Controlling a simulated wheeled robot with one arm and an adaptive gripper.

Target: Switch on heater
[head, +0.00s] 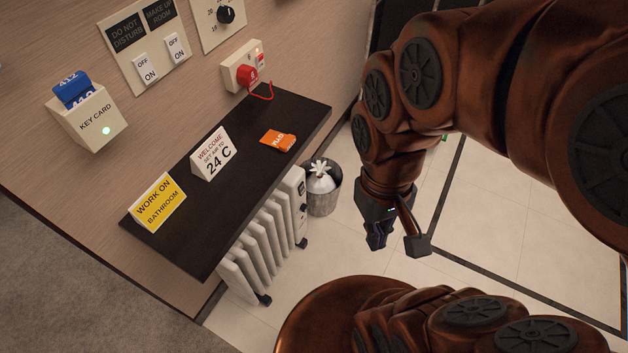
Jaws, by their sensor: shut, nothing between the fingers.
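The heater (268,238) is a white finned oil radiator on small dark feet. It stands on the floor under a dark shelf, which hides part of its top. Its narrow control end (299,197) faces right, with small marks too small to read. A red plug (250,77) sits in a white wall socket (237,60) above the shelf, and a red cord loops down from it. A small light shows on the socket's upper right. My gripper (377,236) points down to the right of the heater, apart from it, shut and empty.
The dark shelf (240,190) carries a yellow sign (159,203), a white "24 C" sign (213,154) and an orange packet (278,140). A bin (325,200) with a white bag stands beside the heater. A key card holder (88,117), switches (145,68) and a dial (226,15) are on the wall.

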